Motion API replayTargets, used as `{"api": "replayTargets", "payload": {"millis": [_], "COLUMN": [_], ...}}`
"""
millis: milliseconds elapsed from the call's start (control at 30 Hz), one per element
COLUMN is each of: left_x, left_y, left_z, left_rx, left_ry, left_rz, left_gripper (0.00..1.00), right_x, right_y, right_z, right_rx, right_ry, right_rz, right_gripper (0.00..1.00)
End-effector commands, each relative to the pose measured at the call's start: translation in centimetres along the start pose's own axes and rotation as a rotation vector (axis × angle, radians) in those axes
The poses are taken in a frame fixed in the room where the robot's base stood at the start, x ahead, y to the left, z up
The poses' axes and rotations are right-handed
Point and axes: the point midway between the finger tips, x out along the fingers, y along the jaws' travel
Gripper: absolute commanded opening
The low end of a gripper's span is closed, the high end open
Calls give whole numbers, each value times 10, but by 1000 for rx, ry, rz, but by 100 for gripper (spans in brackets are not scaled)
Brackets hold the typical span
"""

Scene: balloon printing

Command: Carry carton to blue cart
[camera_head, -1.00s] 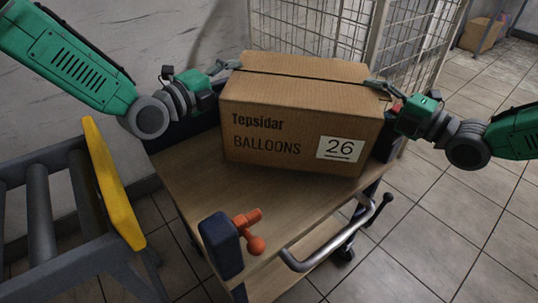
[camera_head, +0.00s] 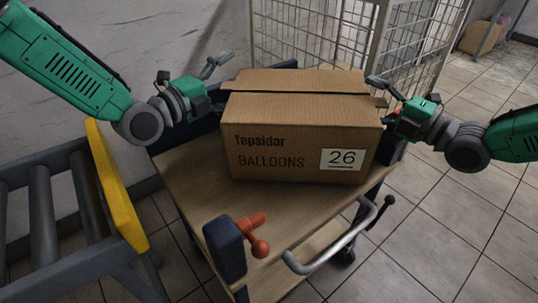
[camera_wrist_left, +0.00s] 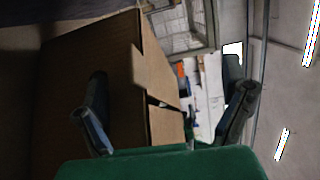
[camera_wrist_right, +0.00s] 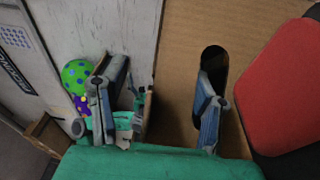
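The brown carton (camera_head: 300,138), marked "Tepsidar BALLOONS 26", sits upright on the wooden top of the cart (camera_head: 195,190), which has dark blue corner parts. My left gripper (camera_head: 218,82) is open at the carton's upper left edge, its upper finger raised clear. In the left wrist view its fingers are wide apart, and the carton (camera_wrist_left: 85,60) fills the left side. My right gripper (camera_head: 382,100) is open at the carton's right edge. In the right wrist view its fingers are spread, one at the hand hole in the carton (camera_wrist_right: 185,90); whether it touches is unclear.
The cart has a metal handle (camera_head: 335,245) and an orange knob (camera_head: 258,247) at its front. A roller conveyor with a yellow end (camera_head: 115,185) stands at left. A wire cage (camera_head: 410,45) stands behind the carton. Tiled floor (camera_head: 450,240) is open at right.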

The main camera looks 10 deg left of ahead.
Motion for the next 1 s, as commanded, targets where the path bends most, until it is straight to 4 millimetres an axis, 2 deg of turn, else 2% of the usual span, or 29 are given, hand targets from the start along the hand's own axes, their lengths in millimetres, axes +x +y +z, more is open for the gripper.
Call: {"api": "replayTargets", "payload": {"millis": [33, 300, 567, 767, 1000], "left_x": [-7, -49, -68, -69, -69], "left_y": [-2, -1, -1, -1, -1], "left_z": [0, 0, -1, -1, -1], "left_rx": [0, 0, 0, 1, 1], "left_ry": [-1, -2, -1, -1, -1], "left_rz": [-2, -2, -2, -3, -3], "left_gripper": [91, 91, 91, 91, 91], "right_x": [-2, -2, -4, -33, -84], "right_y": [-5, -2, 0, 1, 2], "right_z": [-2, -2, -1, 0, 0], "right_rx": [10, 7, 4, 4, 3], "right_ry": [1, 1, 0, -3, -3], "right_rz": [-14, -10, -6, -4, -3], "right_gripper": [54, 54, 54, 54, 54]}}
